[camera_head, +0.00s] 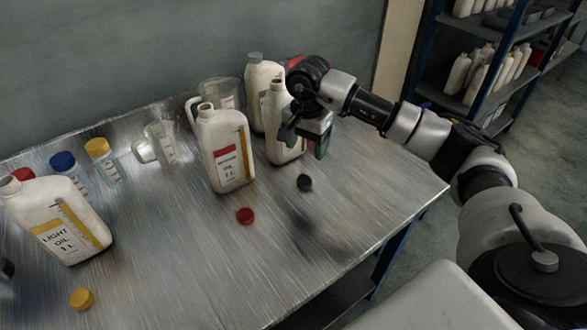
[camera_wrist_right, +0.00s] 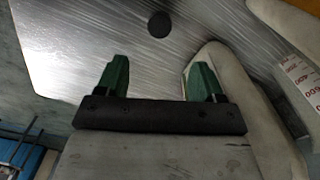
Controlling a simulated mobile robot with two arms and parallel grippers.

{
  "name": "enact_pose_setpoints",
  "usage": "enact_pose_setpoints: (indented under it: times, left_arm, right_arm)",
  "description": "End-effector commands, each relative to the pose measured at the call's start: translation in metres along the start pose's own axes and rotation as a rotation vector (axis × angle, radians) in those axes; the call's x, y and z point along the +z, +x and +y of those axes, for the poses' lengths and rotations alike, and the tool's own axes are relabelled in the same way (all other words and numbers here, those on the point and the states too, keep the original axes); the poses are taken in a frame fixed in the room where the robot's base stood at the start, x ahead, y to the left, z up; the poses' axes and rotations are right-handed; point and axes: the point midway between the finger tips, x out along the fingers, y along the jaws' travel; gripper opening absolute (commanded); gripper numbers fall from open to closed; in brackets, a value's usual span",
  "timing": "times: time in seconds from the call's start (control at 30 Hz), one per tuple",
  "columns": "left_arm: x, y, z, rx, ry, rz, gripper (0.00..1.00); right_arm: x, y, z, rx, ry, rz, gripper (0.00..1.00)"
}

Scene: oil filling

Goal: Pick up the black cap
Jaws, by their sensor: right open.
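The black cap (camera_head: 304,182) lies on the metal table, in front of the white bottles. In the right wrist view the cap (camera_wrist_right: 159,24) is a dark disc near the top middle, beyond the fingertips. My right gripper (camera_head: 306,140) is above the table, just behind and above the cap. In the wrist view its two green fingers (camera_wrist_right: 158,76) are apart, with only bare table between them. The gripper is not touching the cap. My left gripper does not show clearly.
A white bottle (camera_head: 282,125) stands close beside my right gripper, and a red-labelled oil bottle (camera_head: 226,150) is left of it. A red cap (camera_head: 245,216) lies to the front left. The table (camera_head: 350,200) is clear right of the black cap.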

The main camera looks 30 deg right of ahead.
Motion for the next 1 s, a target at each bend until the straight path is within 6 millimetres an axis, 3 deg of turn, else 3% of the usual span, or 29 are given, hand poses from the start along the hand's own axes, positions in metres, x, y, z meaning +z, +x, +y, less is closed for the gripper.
enact_pose_setpoints:
  times: [0.3, 0.43, 0.8, 1.0]
  left_arm:
    - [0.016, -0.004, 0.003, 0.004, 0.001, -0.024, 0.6]
    - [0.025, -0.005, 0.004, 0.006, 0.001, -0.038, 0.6]
    - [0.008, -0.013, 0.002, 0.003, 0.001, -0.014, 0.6]
    - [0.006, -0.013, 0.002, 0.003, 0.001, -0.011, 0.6]
  right_arm:
    - [0.0, 0.045, 0.0, 0.003, 0.001, -0.003, 0.68]
    - [0.0, 0.055, 0.0, 0.0, 0.001, -0.001, 0.68]
    - [-0.001, 0.101, 0.0, 0.001, -0.001, -0.003, 0.68]
    - [-0.002, 0.108, 0.0, 0.0, 0.0, -0.001, 0.68]
